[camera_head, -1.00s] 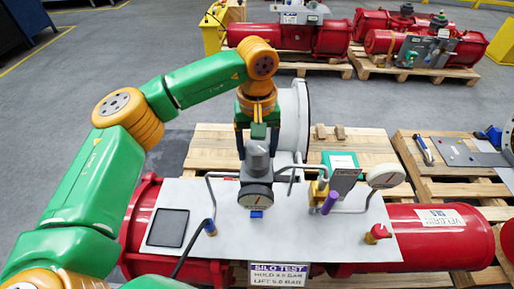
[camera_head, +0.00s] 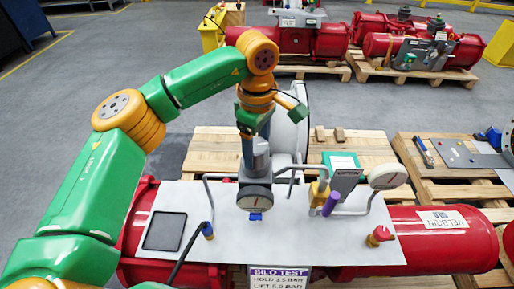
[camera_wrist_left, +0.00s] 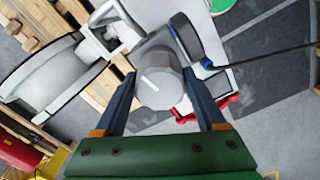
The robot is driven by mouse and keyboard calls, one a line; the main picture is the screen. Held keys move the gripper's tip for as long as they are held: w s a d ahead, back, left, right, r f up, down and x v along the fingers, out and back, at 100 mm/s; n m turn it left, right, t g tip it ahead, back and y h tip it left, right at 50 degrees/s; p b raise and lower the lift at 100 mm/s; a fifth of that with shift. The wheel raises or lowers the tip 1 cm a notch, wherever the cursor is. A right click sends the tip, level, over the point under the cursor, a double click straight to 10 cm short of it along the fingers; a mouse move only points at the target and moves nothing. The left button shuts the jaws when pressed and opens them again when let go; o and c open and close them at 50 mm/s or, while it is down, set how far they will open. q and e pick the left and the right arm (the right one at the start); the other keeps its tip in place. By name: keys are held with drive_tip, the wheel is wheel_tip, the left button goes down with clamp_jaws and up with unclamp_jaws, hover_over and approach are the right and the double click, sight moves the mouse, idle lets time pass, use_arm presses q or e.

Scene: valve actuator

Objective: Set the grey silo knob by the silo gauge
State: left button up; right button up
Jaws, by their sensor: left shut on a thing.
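The grey silo knob (camera_head: 260,163) stands on top of a regulator on the white plate. In the left wrist view the knob (camera_wrist_left: 158,90) shows a white pointer line and sits between both dark fingers. My left gripper (camera_head: 250,150) points down from above and is shut on the knob; it also shows in the left wrist view (camera_wrist_left: 160,80). A round gauge (camera_head: 254,197) faces forward just below the knob, its dial too small to read. A second round gauge (camera_head: 387,177) stands at the right on a pipe. My right gripper is not in view.
The white plate (camera_head: 290,240) lies over a red cylinder (camera_head: 445,230).

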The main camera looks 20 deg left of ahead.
sight(257, 145)
use_arm(q)
drive_tip(key=n, duration=0.7)
drive_tip(key=shift+w+b, duration=0.15)
drive_tip(key=shift+b, duration=0.2)
idle(0.4)
drive_tip(key=o, duration=1.3)
drive_tip(key=shift+r, duration=0.1)
wheel_tip(257, 145, up, 7)
drive_tip(key=shift+a, duration=0.1)
